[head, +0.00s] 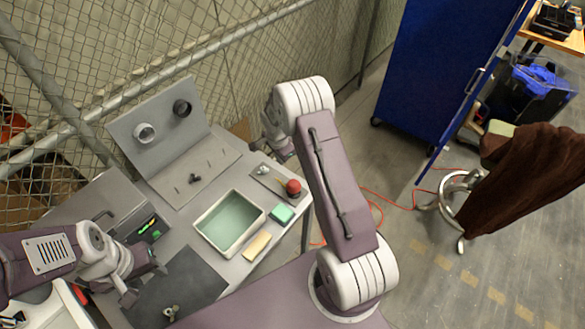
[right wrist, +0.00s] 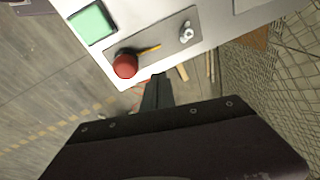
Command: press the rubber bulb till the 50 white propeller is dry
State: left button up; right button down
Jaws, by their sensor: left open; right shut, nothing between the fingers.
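The red rubber bulb (head: 293,187) sits on a small grey plate at the right end of the bench, with a yellow nozzle (right wrist: 148,49) pointing from it. A small whitish propeller (head: 262,170) stands on the same plate, beyond the nozzle tip; the right wrist view shows it too (right wrist: 186,33). Any number or wetness on it is too small to tell. My right gripper (right wrist: 157,80) is shut and empty, apart from the bulb (right wrist: 125,65); in the head view it is mostly behind my arm. My left gripper (head: 146,281) is open over the dark mat.
A tray of greenish liquid (head: 204,222) stands mid-bench, with a yellow sponge (head: 257,246) and a green block (head: 281,213) beside it. A small metallic part (head: 171,312) lies on the dark mat (head: 205,279). A grey panel (head: 160,105) with two rings stands behind.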

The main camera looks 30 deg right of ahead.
jog(key=g+p, duration=0.2)
jog(key=p, duration=0.4)
send_near(293, 183)
pick_arm(q)
notch_tip(293, 183, up, 10)
jog(key=shift+s+p, duration=0.15)
jog(key=shift+p, duration=0.3)
pick_arm(e)
jog(key=shift+r, duration=0.35)
jog(key=shift+f, duration=0.1)
pick_arm(q)
jog(key=shift+f, duration=0.1)
pick_arm(e)
jog(key=shift+f, duration=0.1)
jog(key=shift+w+d+f+b, duration=0.1)
jog(key=shift+d+f+b, duration=0.1)
jog(key=shift+f+b, duration=1.2)
jog(key=shift+w+d+f+b, duration=0.15)
jog(key=shift+f+b, duration=0.5)
jog(key=shift+f, duration=1.3)
pick_arm(q)
notch_tip(293, 183, down, 4)
jog(key=shift+r, duration=0.1)
pick_arm(e)
jog(key=shift+s, duration=0.15)
